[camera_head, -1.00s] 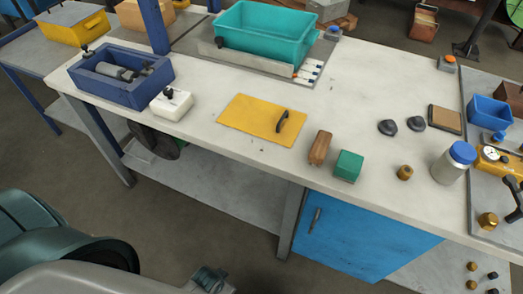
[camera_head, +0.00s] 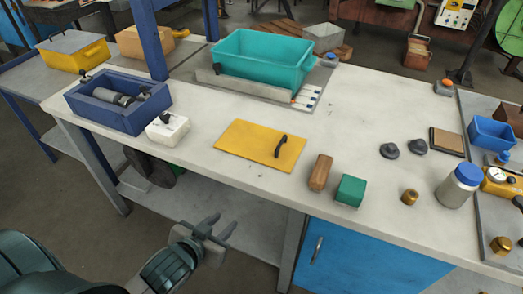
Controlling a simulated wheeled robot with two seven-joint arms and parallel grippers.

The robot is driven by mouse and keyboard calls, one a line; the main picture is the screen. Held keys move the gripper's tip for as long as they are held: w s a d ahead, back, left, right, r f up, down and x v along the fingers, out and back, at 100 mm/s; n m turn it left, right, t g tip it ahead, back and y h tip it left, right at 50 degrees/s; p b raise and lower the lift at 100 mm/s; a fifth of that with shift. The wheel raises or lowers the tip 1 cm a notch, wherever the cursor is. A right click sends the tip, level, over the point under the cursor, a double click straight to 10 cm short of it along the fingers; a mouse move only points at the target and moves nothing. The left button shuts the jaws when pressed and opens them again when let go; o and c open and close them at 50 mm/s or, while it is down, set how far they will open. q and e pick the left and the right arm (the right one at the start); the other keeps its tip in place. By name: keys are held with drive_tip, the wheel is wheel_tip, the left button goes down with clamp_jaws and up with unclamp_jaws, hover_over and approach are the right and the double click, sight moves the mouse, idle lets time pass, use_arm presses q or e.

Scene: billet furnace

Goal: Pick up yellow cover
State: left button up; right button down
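The yellow cover (camera_head: 247,143) is a flat rectangular plate with a black handle (camera_head: 281,146) standing near its right end. It lies on the white workbench top (camera_head: 355,120), near the front edge. My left gripper (camera_head: 219,228) is in front of the bench, below and to the left of the cover, beside the lower shelf in the picture. Its two fingers are spread apart with nothing between them. My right gripper is not in view.
Left of the cover are a white block (camera_head: 168,130) and a blue box (camera_head: 118,102). A brown block (camera_head: 320,172) and a green block (camera_head: 350,190) stand to its right. A teal bin (camera_head: 262,57) stands behind. Bare bench surrounds the cover.

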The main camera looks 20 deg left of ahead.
use_arm(q)
drive_tip(key=w+d+r+t+h, duration=0.1)
drive_tip(key=w+r+t, duration=0.1)
drive_tip(key=r, duration=0.4)
drive_tip(key=w+d+r+m+t+h, duration=0.1)
drive_tip(key=w+d+r+t+h, duration=0.1)
drive_tip(key=r, duration=0.4)
drive_tip(key=shift+w+r+t+h, duration=0.3)
drive_tip(key=shift+w+r+t, duration=0.1)
drive_tip(key=shift+w+t, duration=0.3)
drive_tip(key=shift+w, duration=0.1)
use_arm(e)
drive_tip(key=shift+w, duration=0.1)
